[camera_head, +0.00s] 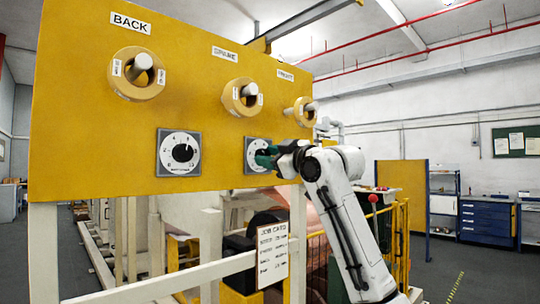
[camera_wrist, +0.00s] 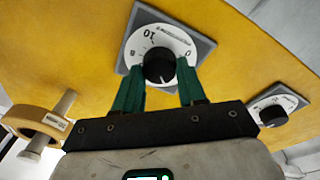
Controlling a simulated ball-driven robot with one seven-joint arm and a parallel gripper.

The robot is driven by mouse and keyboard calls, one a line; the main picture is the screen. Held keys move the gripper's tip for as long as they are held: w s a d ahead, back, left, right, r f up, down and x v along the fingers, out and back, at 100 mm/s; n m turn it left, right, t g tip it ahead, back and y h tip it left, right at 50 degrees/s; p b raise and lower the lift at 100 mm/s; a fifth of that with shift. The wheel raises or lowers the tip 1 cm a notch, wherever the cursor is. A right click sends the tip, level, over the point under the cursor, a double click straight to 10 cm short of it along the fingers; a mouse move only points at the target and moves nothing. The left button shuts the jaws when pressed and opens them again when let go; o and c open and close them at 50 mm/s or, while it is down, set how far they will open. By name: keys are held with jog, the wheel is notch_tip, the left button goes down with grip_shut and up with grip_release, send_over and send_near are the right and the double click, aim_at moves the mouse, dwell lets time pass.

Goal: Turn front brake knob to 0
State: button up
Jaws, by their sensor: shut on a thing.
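The front brake knob is a black round knob (camera_wrist: 158,64) on a white dial with a grey square plate (camera_wrist: 133,50), set in the yellow panel. In the wrist view the dial's 10 and 0 show beyond the knob. A light mark shows near the knob's lower edge, but I cannot tell which number it points to. My gripper (camera_wrist: 161,74) has its green fingers on either side of the knob and is shut on it. In the head view my gripper (camera_head: 265,157) covers much of this right-hand dial plate (camera_head: 249,148).
A second dial with a black knob (camera_head: 183,153) is to the left on the yellow panel (camera_head: 90,120). Several round yellow fittings with pale pegs, such as the one under BACK (camera_head: 124,82), stick out above the dials. A job card (camera_head: 272,254) hangs below.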

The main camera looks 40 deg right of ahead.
jog(key=shift+d+f+n+g+y+p, duration=0.1)
jog(key=shift+n+g+y+p, duration=0.2)
jog(key=shift+n, duration=2.85)
jog(key=shift+a+n+g+y+p, duration=0.15)
jog(key=shift+n+y+p, duration=0.2)
jog(key=shift+n, duration=2.75)
jog(key=shift+d+f+n+g+y+p, duration=0.15)
jog(key=shift+n+g+y+p, duration=0.15)
jog(key=shift+n, duration=2.85)
jog(key=o, duration=1)
jog(key=shift+r, duration=0.1)
jog(key=shift+o, duration=0.3)
